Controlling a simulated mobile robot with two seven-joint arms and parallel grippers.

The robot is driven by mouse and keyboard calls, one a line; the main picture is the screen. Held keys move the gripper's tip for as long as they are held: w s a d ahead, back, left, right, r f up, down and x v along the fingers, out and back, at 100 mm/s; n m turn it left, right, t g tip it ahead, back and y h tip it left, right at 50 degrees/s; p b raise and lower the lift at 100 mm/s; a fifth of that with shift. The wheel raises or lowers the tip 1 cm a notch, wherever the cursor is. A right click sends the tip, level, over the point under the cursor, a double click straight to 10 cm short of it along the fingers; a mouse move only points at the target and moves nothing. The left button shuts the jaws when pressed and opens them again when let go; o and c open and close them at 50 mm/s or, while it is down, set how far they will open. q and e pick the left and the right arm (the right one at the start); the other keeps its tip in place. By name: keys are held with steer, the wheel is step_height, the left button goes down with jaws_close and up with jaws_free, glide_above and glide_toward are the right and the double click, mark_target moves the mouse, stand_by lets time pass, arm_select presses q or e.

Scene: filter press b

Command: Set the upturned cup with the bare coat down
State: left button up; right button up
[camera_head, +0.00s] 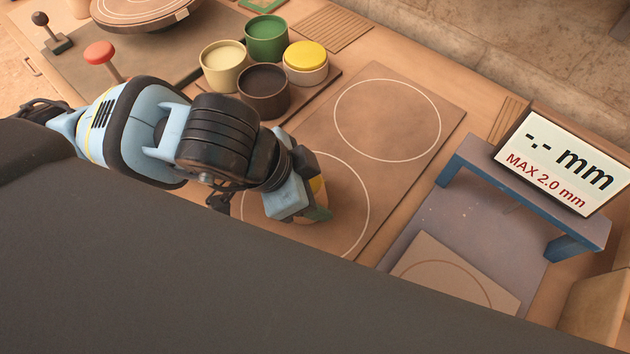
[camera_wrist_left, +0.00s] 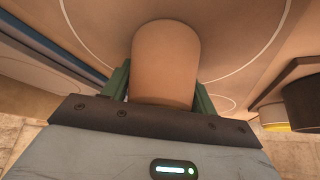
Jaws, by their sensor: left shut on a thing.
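My left gripper (camera_head: 316,212) is shut on a bare tan cup, low over the nearer white circle on the brown mat (camera_head: 392,170). In the left wrist view the cup (camera_wrist_left: 165,62) has a plain, smooth clay-coloured wall and sits between the green fingers (camera_wrist_left: 160,88). In the head view only an orange-tan sliver of the cup (camera_head: 319,187) shows behind the gripper. I cannot tell whether the cup touches the mat. My right gripper is not in view.
Cream (camera_head: 223,66), green (camera_head: 266,38), dark brown (camera_head: 264,90) and yellow-topped (camera_head: 305,62) pots stand behind my left arm. The farther mat circle (camera_head: 387,119) is empty. A blue gauge stand (camera_head: 470,172) with a display (camera_head: 563,162) reading "-.- mm, MAX 2.0 mm" stands right.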

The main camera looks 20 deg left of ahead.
arm_select(q)
steer(key=shift+w, duration=0.1)
steer(key=shift+r, duration=0.1)
steer(key=shift+s+f, duration=0.2)
steer(key=o, duration=1.1)
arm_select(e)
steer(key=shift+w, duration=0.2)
arm_select(q)
steer(key=shift+r, duration=0.15)
